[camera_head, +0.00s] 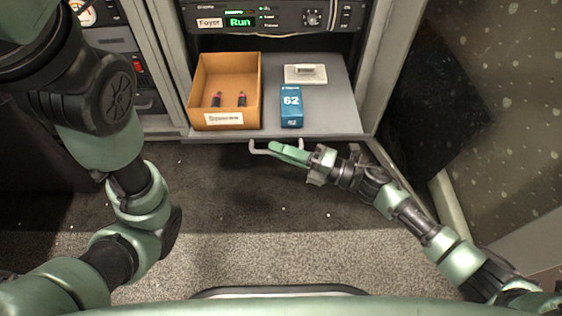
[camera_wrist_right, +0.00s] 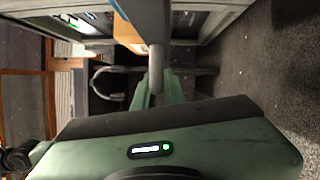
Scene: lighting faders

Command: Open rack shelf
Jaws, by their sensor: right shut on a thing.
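The grey rack shelf (camera_head: 325,122) juts out from the rack under a black unit with a lit green display. A pale bar handle (camera_head: 258,149) is on its front edge. My right gripper (camera_head: 288,152) is at the handle, its green fingers shut on it. In the right wrist view, the handle (camera_wrist_right: 156,60) runs down between the fingers of my right gripper (camera_wrist_right: 155,98). My left arm fills the left side of the head view, but its gripper is out of view.
On the shelf are an open cardboard box (camera_head: 226,70) holding two small dark-and-pink items, a blue box (camera_head: 291,106) marked 62 and a small white item (camera_head: 305,75). A rack door or panel (camera_head: 500,110) stands at the right. The carpet (camera_head: 240,230) in front is clear.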

